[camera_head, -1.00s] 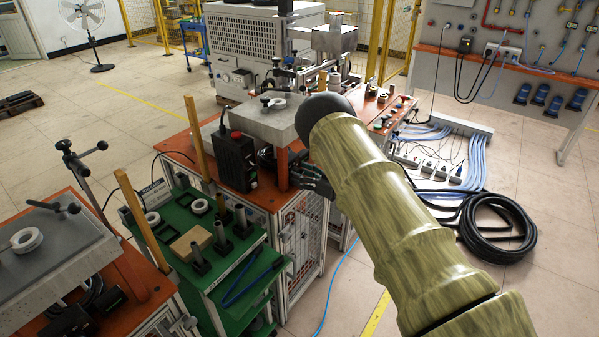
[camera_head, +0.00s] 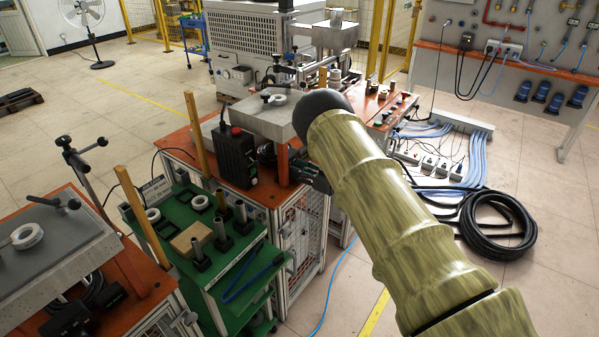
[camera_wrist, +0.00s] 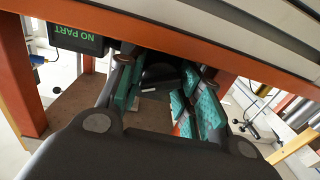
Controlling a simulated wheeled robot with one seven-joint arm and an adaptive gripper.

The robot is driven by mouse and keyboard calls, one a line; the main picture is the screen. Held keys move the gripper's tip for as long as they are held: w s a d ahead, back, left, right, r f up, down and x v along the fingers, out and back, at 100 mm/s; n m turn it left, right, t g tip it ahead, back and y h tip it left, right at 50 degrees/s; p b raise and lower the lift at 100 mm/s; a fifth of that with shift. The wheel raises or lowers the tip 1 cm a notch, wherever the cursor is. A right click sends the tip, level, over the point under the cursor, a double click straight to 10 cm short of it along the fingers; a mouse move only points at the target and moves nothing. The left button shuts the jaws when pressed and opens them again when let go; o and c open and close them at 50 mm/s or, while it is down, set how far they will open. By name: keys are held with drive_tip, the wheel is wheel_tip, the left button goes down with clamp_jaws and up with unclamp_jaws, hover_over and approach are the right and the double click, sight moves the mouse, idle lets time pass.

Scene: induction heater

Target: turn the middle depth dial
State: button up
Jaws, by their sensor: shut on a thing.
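My gripper (camera_head: 312,176) is under the grey plate (camera_head: 266,119) of the middle station, beside its orange post. In the wrist view my gripper (camera_wrist: 165,68) has its teal-padded fingers on either side of a dark rounded part (camera_wrist: 160,78), which I take to be the middle depth dial. The fingers are shut on it. Its face and markings are in shadow and partly hidden by the fingers. In the head view the dial is hidden behind my gripper and arm.
A dark control box (camera_head: 236,155) stands left of my gripper; its display (camera_wrist: 78,38) reads NO PART in the wrist view. Orange frame bars (camera_wrist: 22,85) lie close around the gripper. A green tool cart (camera_head: 225,285) stands at front left. The floor at right holds a coiled black hose (camera_head: 525,240).

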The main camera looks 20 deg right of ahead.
drive_tip(key=shift+n+b, duration=0.85)
drive_tip(key=shift+n, duration=0.25)
drive_tip(key=o, duration=1)
drive_tip(key=v, duration=1.2)
drive_tip(key=shift+r, duration=0.1)
